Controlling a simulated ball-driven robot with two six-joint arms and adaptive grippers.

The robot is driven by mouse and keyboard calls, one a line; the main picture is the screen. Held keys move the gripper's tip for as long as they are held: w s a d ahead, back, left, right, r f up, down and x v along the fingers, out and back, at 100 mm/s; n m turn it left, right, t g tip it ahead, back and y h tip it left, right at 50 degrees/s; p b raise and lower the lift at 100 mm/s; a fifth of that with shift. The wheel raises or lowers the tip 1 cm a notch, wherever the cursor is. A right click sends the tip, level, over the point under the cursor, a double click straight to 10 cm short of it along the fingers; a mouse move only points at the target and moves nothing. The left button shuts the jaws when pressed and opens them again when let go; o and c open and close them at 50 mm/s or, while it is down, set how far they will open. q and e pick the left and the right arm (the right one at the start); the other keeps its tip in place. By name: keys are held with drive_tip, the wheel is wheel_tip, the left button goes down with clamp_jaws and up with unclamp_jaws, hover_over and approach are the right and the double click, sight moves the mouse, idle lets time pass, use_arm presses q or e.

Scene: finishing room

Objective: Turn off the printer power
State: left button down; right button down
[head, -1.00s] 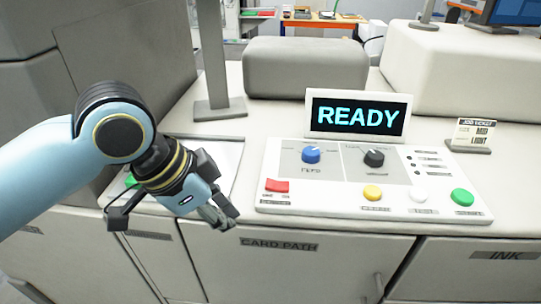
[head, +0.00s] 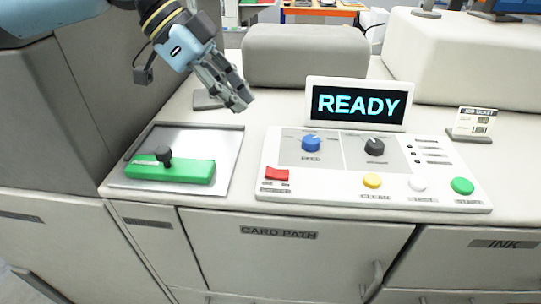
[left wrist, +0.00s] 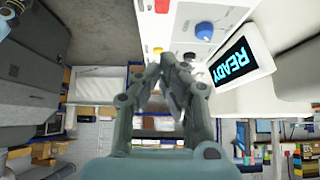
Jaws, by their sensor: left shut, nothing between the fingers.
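The printer's control panel (head: 330,192) lies on the white machine top. A red switch (head: 277,174) sits at its lower left corner; its small label is unreadable. The display (head: 357,104) behind the panel is lit and reads READY. My left gripper (head: 240,104) is shut and empty, above the machine top, up and left of the red switch and apart from it. In the left wrist view, the closed fingers (left wrist: 168,62) show in the middle, with the red switch (left wrist: 162,6) at the top edge. My right gripper is not in view.
The panel also has a blue knob (head: 311,144), a black knob (head: 374,147), and yellow (head: 372,181), white (head: 418,184) and green (head: 462,186) buttons. A green block with a black knob (head: 190,172) lies on a metal plate at left. A job ticket (head: 474,123) stands at right.

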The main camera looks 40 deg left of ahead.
use_arm(q)
drive_tip(key=shift+f, duration=0.1)
drive_tip(key=b, duration=0.9)
hover_over(287, 174)
drive_tip(key=s+a, duration=0.1)
drive_tip(key=a, duration=0.1)
wheel_tip(287, 174, down, 8)
drive_tip(key=shift+s+f, duration=0.15)
drive_tip(key=shift+f, duration=0.1)
drive_tip(key=shift+s+a+f+b, duration=0.1)
drive_tip(key=shift+a+f+b, duration=0.1)
drive_tip(key=shift+f+b, duration=0.85)
drive_tip(key=shift+s+a+f+b, duration=0.1)
drive_tip(key=shift+a+f+b, duration=0.05)
drive_tip(key=shift+f+b, duration=0.35)
